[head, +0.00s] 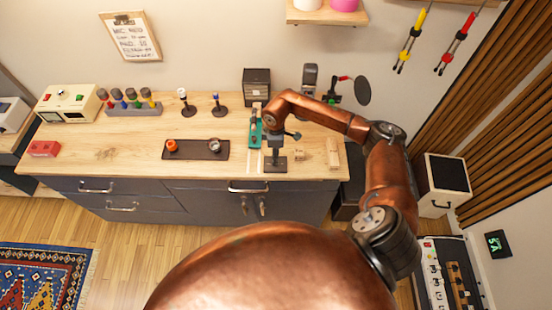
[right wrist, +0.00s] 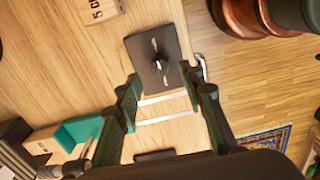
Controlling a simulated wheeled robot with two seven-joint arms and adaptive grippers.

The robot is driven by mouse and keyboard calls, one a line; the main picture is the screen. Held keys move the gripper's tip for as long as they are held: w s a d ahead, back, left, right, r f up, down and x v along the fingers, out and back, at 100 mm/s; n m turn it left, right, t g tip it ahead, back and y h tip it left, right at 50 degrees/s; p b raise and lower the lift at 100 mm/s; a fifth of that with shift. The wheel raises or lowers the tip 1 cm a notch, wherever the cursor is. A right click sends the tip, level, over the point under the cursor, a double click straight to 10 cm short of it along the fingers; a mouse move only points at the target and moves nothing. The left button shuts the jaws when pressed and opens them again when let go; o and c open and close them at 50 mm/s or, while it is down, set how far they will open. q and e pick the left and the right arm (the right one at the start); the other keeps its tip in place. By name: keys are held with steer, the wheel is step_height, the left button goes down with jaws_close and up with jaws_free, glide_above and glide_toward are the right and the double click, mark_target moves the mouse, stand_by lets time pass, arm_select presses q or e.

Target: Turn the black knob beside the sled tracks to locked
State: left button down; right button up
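The black knob (right wrist: 159,59) has a pale mark across it and sits on a square dark plate (right wrist: 138,44) on the wooden bench in the right wrist view. In the head view the plate (head: 276,168) is partly hidden by my right gripper (head: 275,148). Two pale sled tracks (right wrist: 166,117) run beside the plate. In the right wrist view my right gripper (right wrist: 162,84) is open and empty, with its fingers apart over the tracks. The knob lies just beyond its fingertips, with no contact visible. My left gripper is not in view.
A teal block (head: 256,134) stands behind the tracks. A dark tray (head: 196,155) with an orange piece and a metal piece lies left. Small wooden blocks (head: 301,155) lie right of the plate. A black-faced meter and lamp stand behind.

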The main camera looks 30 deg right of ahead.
step_height(320, 180, up, 8)
stand_by(0.7)
